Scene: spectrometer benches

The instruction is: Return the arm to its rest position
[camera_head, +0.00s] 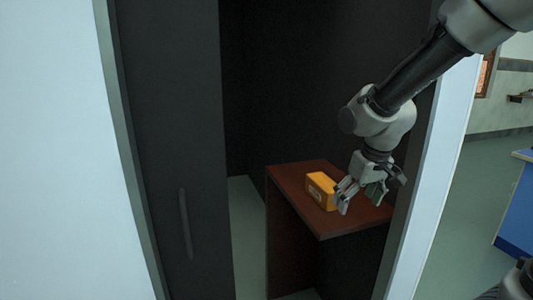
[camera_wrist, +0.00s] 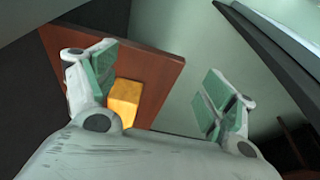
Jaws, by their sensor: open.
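My gripper (camera_head: 359,194) is open and empty above a brown wooden shelf or table top (camera_head: 335,222) inside a dark enclosure. My arm reaches in from the upper right. A yellow-orange box (camera_head: 320,190) sits on the brown top, just left of my gripper in the head view, partly covered by a finger. In the wrist view my gripper (camera_wrist: 160,95) shows its two fingers wide apart. The box (camera_wrist: 124,100) appears between them, nearer the left finger, with nothing gripped.
A dark door panel with a handle (camera_head: 184,222) stands at the left of the opening. A light door-frame edge (camera_head: 435,170) runs close to my arm on the right. A blue bench (camera_head: 520,215) stands outside at the far right, with open floor (camera_head: 465,230) before it.

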